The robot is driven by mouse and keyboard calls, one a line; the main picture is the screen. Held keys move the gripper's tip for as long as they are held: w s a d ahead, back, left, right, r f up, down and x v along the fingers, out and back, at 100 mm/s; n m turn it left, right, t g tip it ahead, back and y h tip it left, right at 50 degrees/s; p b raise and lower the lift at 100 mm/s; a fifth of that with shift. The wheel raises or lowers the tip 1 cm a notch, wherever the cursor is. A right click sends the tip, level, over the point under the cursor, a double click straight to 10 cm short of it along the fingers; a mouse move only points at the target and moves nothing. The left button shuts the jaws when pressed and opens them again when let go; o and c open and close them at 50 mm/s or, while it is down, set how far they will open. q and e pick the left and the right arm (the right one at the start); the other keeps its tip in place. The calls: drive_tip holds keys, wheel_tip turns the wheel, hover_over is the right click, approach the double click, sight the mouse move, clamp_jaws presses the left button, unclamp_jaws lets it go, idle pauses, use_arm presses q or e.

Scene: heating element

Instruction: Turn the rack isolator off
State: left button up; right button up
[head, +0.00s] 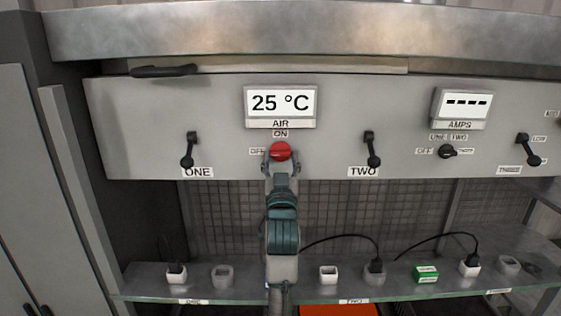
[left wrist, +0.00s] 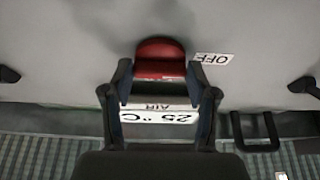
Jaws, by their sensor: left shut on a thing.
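The red knob (head: 280,151) sits on the grey panel below the ON label (head: 280,134). The OFF label (head: 257,151) is just to its left. My left gripper (head: 282,165) has come up from below and is shut on the knob, one finger on each side. In the left wrist view, which is upside down, the red knob (left wrist: 160,58) shows between the fingertips (left wrist: 158,82), and the OFF label (left wrist: 212,59) is to its right. The knob's exact pointing is hard to tell behind the fingers. My right gripper is not in view.
The panel holds a 25 °C display (head: 281,103), black levers at ONE (head: 190,150) and TWO (head: 372,148), and an AMPS display (head: 462,103) with a small black selector (head: 447,151). Below, a shelf (head: 210,293) carries sockets and plugs with black cables.

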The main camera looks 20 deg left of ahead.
use_arm(q)
drive_tip(key=shift+w+f, duration=0.1)
drive_tip(key=shift+f, duration=0.15)
drive_tip(key=o, duration=1)
drive_tip(key=shift+o, duration=0.8)
drive_tip(key=shift+w+d+r, duration=0.1)
drive_tip(key=shift+s+d, duration=0.1)
drive_tip(key=shift+s, duration=0.2)
drive_tip(key=v, duration=1.1)
drive_tip(key=shift+d, duration=0.15)
drive_tip(key=shift+s, duration=0.15)
